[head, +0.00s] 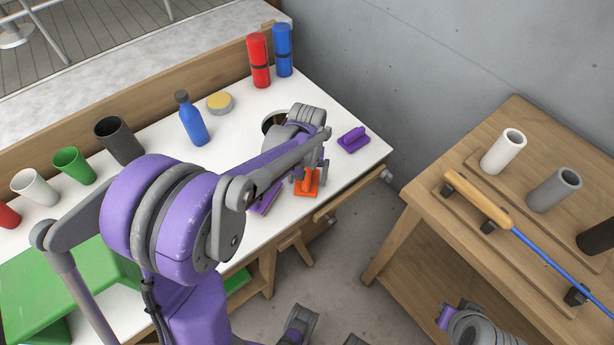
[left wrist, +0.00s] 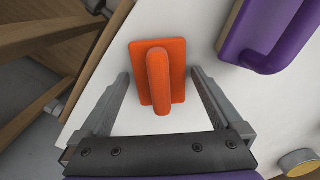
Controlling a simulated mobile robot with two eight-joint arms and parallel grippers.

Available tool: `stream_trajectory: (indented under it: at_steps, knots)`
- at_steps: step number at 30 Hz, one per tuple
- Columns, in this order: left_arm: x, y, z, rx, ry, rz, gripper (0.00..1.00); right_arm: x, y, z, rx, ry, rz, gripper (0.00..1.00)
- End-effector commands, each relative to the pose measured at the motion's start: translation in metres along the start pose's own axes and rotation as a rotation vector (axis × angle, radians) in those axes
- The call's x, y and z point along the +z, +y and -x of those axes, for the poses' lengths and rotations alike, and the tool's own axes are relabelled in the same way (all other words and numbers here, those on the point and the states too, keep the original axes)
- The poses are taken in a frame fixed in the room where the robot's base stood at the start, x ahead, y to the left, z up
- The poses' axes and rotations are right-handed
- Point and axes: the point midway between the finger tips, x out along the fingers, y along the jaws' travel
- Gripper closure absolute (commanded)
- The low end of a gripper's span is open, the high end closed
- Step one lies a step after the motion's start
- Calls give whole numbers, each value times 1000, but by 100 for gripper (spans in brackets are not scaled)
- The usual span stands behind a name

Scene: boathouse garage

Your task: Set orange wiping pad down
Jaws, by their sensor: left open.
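The orange wiping pad (head: 307,185) lies flat on the white worktop near its front edge, handle up. In the left wrist view the orange pad (left wrist: 163,75) sits between the fingers of my left gripper (left wrist: 160,80). The fingers are open, one on each side of the pad, with a visible gap to each side. In the head view my left gripper (head: 310,172) is low over the pad and covers part of it. My right gripper cannot be made out.
A purple pad (head: 353,140) lies to the right on the worktop (head: 340,108). A purple thing with a wooden side (left wrist: 270,30) lies near the orange pad. A blue bottle (head: 192,120), yellow-topped tin (head: 219,102) and several cups stand further left. A wooden bench (head: 430,235) stands right.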

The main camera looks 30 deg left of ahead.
Motion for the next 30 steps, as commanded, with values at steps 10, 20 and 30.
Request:
stream_trajectory:
  at_steps: [10,20,30]
  knots:
    - [0,0,61,0,0,0,0,-5,0,8,0,3,0,100]
    - [0,0,104,0,0,0,0,-7,0,11,0,4,0,100]
    - [0,0,106,0,0,0,0,-7,0,11,0,4,0,100]
